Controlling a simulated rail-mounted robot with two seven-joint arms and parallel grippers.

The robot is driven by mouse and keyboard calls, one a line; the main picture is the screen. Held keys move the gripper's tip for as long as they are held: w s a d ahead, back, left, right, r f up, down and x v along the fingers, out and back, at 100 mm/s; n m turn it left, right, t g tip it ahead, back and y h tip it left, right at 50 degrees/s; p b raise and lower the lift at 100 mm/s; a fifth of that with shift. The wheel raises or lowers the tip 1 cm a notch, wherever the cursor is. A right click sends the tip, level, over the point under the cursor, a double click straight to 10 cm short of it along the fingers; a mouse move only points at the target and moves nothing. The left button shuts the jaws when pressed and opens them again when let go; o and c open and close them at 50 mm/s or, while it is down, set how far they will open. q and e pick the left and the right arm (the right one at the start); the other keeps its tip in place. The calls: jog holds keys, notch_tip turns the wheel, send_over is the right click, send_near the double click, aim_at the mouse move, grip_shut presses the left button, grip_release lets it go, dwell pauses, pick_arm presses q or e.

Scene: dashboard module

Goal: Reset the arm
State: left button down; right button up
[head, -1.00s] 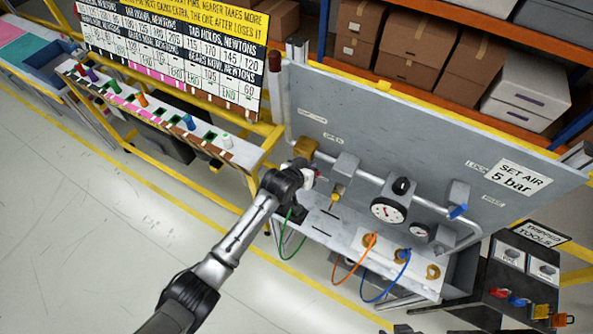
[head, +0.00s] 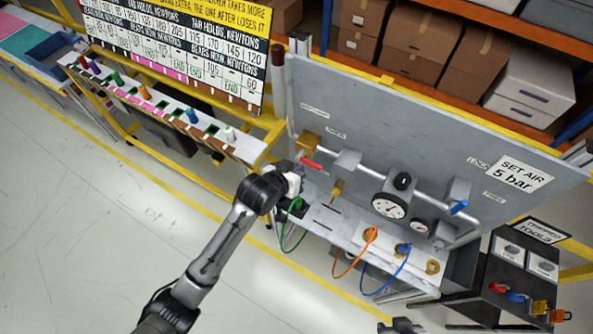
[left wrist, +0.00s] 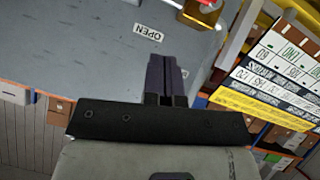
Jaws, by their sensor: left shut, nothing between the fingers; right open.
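My left gripper (head: 292,184) is at the left end of the grey air panel (head: 400,120), just below and left of the red lever handle (head: 311,164) on the pipe, apart from it as far as I can tell. In the left wrist view its dark fingers (left wrist: 166,80) are shut together with nothing between them. An OPEN label (left wrist: 148,33) shows beyond them, and a bit of the red handle (left wrist: 208,3) is at the top edge. My right gripper (head: 401,326) is only partly in view at the bottom edge of the head view, away from the panel.
The panel bears a gauge (head: 388,206), a blue lever (head: 459,207), and orange (head: 345,262) and blue (head: 385,284) hoses. A rack of coloured pieces (head: 160,104) stands left. A dark stand with padlocks (head: 515,297) is at right. The floor at left is clear.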

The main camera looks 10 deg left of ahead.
dwell(0.3)
dwell(0.4)
pick_arm(q)
jog(key=s+a+r+m+y, duration=0.1)
jog(key=s+a+r+y, duration=0.3)
jog(key=s+a+r, duration=0.45)
jog(key=s+a+f+g, duration=0.2)
jog(key=s+f, duration=0.2)
jog(key=s, duration=0.4)
jog(key=s+a+f+n+g+y+p, duration=0.1)
jog(key=s+a+f+g, duration=0.1)
jog(key=s+f, duration=0.3)
jog(key=s+a+f+n+g+p, duration=0.1)
jog(key=s+f, duration=0.4)
jog(key=s, duration=0.8)
jog(key=a+g, duration=0.1)
jog(key=a, duration=0.1)
jog(key=shift+s+a, duration=0.2)
jog(key=shift+a, duration=0.15)
